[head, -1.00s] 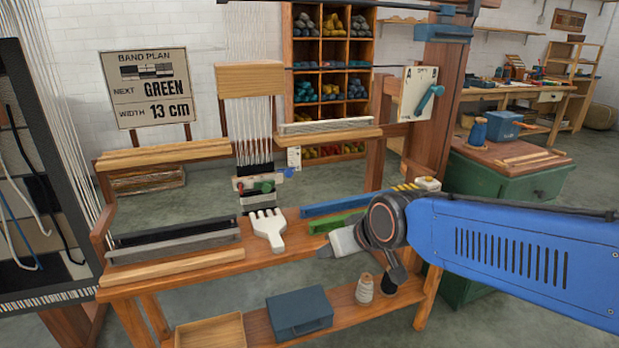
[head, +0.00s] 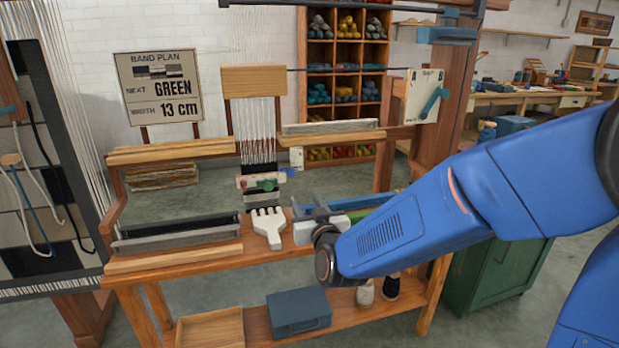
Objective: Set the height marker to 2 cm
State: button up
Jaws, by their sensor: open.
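I cannot tell for sure which part is the height marker, and no 2 cm mark is readable. A small white tag (head: 297,157) hangs below the right-hand wooden bar at the loom. I see nothing between the fingers. My wrist and arm hide part of the bench's right side.
The loom bench (head: 200,262) has a dark trough (head: 180,233) at left. The warp carries a small clamp with red and green parts (head: 262,184). A blue box (head: 298,312) and a wooden tray (head: 210,328) are on the lower shelf. A green cabinet (head: 505,270) stands at right.

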send_near(291, 173)
jog(key=x, duration=0.7)
jog(key=shift+w+a, duration=0.1)
jog(key=shift+w, duration=0.3)
grip_shut()
